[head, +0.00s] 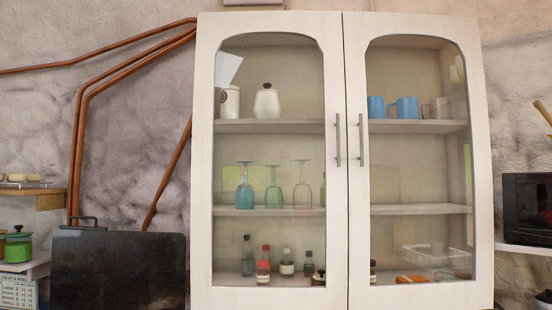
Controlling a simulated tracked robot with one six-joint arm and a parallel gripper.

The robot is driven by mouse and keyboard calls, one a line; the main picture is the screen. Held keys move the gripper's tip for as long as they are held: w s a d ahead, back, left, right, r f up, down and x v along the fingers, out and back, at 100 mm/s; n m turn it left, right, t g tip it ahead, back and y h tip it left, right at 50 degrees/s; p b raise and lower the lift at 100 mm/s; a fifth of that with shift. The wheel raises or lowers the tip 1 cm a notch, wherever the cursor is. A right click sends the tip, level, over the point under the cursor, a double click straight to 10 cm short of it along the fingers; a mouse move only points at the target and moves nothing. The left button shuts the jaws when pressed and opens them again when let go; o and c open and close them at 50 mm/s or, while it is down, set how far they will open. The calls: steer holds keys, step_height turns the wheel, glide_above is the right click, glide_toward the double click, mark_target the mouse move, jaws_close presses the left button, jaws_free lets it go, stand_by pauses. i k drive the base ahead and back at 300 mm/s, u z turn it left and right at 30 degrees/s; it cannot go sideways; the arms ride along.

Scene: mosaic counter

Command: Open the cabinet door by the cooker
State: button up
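A tall white cabinet with two glass-paned doors fills the middle and right of the head view. Its left door (203,170) and right door (355,230) are both closed and meet at a middle seam. Each has a slim vertical metal handle by the seam, the left handle (337,140) and the right handle (361,140). A dark, lidded, box-like thing (118,268), possibly the cooker, stands at the lower left, beside the left door. My gripper is not in view.
Behind the glass are jars (267,102), blue mugs (406,108), upturned glasses (274,187) and small bottles (287,262). Copper pipes (84,110) run along the left wall. A black microwave-like box (526,205) is at the right, and a green pot (18,246) at far left.

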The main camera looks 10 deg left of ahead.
mark_target(323, 28)
steer(key=u, duration=0.05)
steer(key=i, duration=0.8)
steer(key=u, duration=1.25)
